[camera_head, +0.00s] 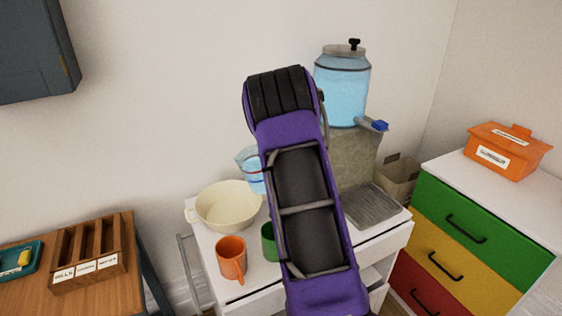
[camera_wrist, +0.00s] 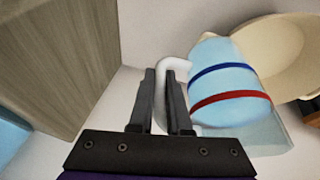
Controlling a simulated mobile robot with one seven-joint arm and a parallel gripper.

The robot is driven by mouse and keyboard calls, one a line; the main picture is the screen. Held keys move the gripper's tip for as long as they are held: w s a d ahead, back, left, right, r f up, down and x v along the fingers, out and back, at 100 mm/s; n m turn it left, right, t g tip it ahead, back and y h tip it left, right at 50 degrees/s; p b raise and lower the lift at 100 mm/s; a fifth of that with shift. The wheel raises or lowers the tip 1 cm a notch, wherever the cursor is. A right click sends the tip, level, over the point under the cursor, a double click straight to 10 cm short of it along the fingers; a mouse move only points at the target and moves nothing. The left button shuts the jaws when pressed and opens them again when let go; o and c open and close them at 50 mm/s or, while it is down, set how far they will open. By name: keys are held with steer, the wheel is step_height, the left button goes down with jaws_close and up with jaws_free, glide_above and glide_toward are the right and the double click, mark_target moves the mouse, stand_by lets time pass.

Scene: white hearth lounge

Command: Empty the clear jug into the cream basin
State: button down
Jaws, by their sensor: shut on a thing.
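The clear jug (camera_head: 252,170) holds blue liquid and has a blue and a red band. In the head view it is partly hidden behind my purple arm, just behind and right of the cream basin. In the wrist view the jug (camera_wrist: 228,82) shows beside my gripper (camera_wrist: 161,75), whose fingers are shut on its pale curved handle. I cannot tell whether its base touches the cart top. The cream basin (camera_head: 228,207) stands on the white cart at its left; its rim also shows in the wrist view (camera_wrist: 290,55). No stream of liquid shows.
An orange mug (camera_head: 231,258) and a green mug (camera_head: 268,242), partly behind my arm, stand in front of the basin. A dispenser of blue liquid (camera_head: 342,90) stands on a stone-like block (camera_head: 354,160) at right, above a grey drip tray (camera_head: 372,206).

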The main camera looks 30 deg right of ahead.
steer(key=shift+d+r+h+p, duration=0.1)
steer(key=shift+r+h+p, duration=0.25)
steer(key=shift+r+h, duration=0.4)
steer(key=shift+r+n+h, duration=0.5)
steer(key=shift+r+h, duration=0.5)
steer(key=shift+h, duration=0.55)
steer(key=shift+r, duration=0.1)
steer(key=shift+w+a+h+b, duration=0.1)
steer(key=shift+a+h+b, duration=0.4)
steer(key=shift+h+b, duration=0.4)
steer(key=shift+a+h, duration=0.2)
steer(key=shift+h, duration=0.1)
steer(key=shift+r, duration=0.15)
steer(key=shift+a+n+g+h+b, duration=0.15)
steer(key=shift+n+g+h+b, duration=0.15)
steer(key=shift+b, duration=0.25)
